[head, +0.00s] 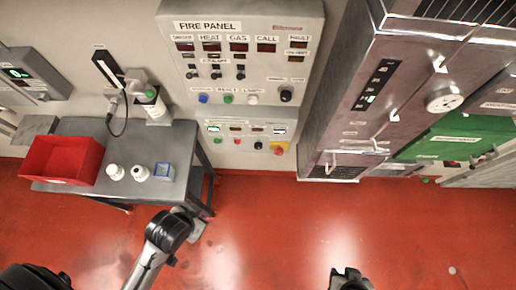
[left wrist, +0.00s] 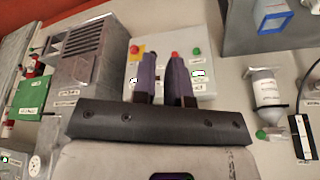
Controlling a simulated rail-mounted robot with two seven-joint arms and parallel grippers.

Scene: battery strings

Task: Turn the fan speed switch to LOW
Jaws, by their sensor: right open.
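A grey lower control panel (head: 247,131) hangs under the fire panel. It has small displays, a green button, a black knob (head: 258,146) and a red-and-yellow emergency stop (head: 278,148). Its labels are too small to read, so I cannot tell which control is the fan speed switch. In the left wrist view, the panel (left wrist: 210,84) is upside down behind my left gripper (left wrist: 163,77), whose two fingers stand apart with nothing between them; they hide part of the panel. My right gripper (head: 350,278) is at the bottom of the head view, open and away from the panel.
The fire panel (head: 240,23) is above. A grey table (head: 130,135) at left bears a red bin (head: 62,160), white bottles and a blue-edged box (head: 163,171). A large metal cabinet (head: 350,140) stands at right. The red floor (head: 270,225) between is open.

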